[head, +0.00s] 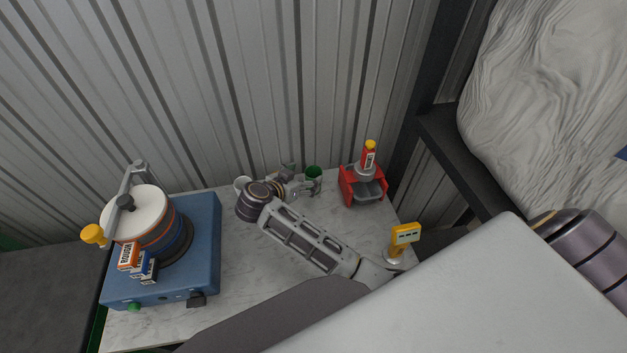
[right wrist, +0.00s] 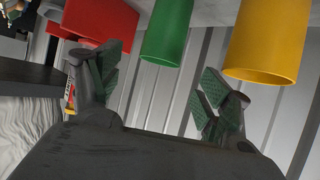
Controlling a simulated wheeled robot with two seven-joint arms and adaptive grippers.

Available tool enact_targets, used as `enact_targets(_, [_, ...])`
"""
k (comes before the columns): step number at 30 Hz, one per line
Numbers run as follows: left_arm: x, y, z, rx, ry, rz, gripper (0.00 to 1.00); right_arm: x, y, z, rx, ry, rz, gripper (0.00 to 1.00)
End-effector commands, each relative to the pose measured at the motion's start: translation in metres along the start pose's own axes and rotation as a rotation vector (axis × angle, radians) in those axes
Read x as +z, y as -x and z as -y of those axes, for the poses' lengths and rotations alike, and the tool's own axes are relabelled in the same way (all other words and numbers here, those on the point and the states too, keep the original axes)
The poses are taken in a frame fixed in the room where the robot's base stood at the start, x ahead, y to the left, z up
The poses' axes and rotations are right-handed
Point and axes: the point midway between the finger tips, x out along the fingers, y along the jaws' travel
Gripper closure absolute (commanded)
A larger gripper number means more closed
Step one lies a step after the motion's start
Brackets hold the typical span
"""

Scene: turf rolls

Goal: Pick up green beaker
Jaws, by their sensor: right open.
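The green beaker (head: 313,173) stands on the marble-look table near the back wall, left of a red bin. In the right wrist view the green beaker (right wrist: 166,32) appears at the top, between the two finger directions and beyond the tips. My right gripper (head: 302,179) is open and empty, just beside the beaker in the head view; its green-padded fingers also show in the right wrist view (right wrist: 162,88). I see no contact with the beaker. My left gripper is not in view.
A yellow cylinder (right wrist: 264,42) is close to one finger. The red bin (head: 348,186) holds a red bottle (head: 368,157). A white cup (head: 242,183), a yellow device (head: 405,235) and a blue machine (head: 206,235) stand on the table (head: 245,300). A corrugated wall (head: 270,80) rises behind.

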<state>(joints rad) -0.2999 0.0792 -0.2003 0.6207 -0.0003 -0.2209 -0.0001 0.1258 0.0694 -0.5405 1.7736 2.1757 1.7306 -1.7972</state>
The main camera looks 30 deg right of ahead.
Motion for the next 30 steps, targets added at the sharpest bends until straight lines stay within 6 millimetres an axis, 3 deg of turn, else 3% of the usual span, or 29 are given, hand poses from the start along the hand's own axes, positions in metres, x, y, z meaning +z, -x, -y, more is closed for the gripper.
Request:
enact_targets(6, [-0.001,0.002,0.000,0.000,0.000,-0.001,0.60,0.000,-0.014,0.000,0.000,-0.001,0.000,0.22])
enact_targets(20, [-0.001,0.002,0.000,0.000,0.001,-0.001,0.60,0.000,-0.019,0.000,0.000,0.000,0.000,0.22])
enact_targets(30, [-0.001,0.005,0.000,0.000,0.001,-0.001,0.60,-0.001,-0.054,0.000,0.000,0.001,-0.001,0.22])
